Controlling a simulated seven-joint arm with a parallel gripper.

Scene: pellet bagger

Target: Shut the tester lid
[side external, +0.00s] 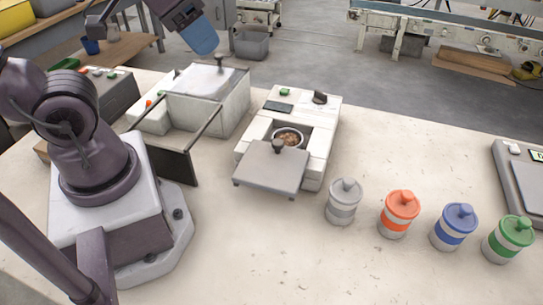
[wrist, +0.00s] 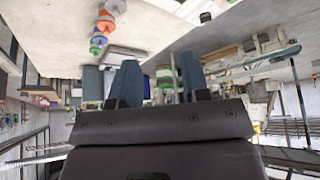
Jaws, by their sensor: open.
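The tester, a white boxy device (side external: 319,150), stands on the bench in the middle of the side external view. Its chamber is uncovered and shows a round dish of brown pellets (side external: 289,137). The grey tester lid (side external: 268,171), a flat plate with a dark knob (side external: 278,146), sits at the near end, clear of most of the dish. My gripper (side external: 203,40) is high at the top of the side external view, well away from the lid. In the wrist view my gripper (wrist: 160,82) shows two blue fingers apart with nothing held between them.
Left of the tester is a white box (side external: 210,105) with a knobbed top and a dark front panel (side external: 168,162) on rails. Grey, orange, blue and green lidded jars (side external: 401,213) stand to the right. A flat device (side external: 523,185) is at the right edge.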

